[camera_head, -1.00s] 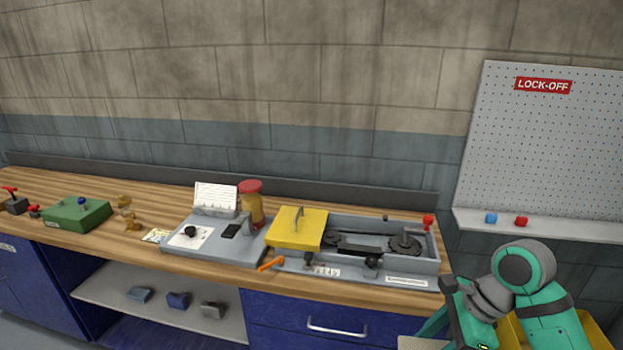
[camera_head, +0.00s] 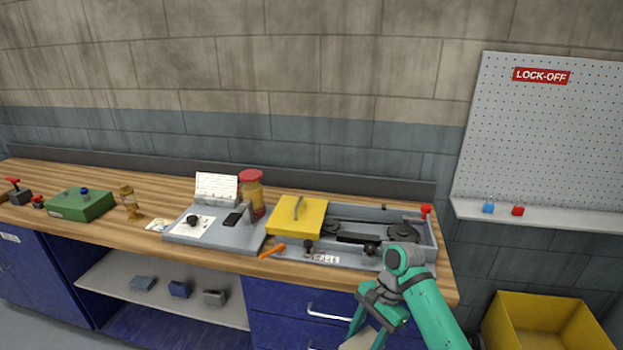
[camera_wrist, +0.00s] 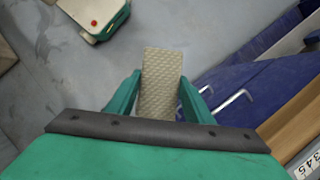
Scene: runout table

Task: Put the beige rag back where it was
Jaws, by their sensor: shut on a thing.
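My gripper (camera_wrist: 160,84) is shut on the beige rag (camera_wrist: 160,68), which has a quilted texture and sticks out past the fingertips in the wrist view. Grey floor and the blue cabinet front show beyond it. In the head view my gripper (camera_head: 360,330) is in front of the blue drawers, below the bench top. Only a pale bit of the rag (camera_head: 357,342) shows there, at the bottom edge.
The wooden bench (camera_head: 130,235) carries a grey machine with a yellow cover (camera_head: 297,216), a red-lidded jar (camera_head: 251,195) and a green box (camera_head: 80,204). A yellow bin (camera_head: 540,305) stands right. Drawer handles (camera_head: 335,314) stick out.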

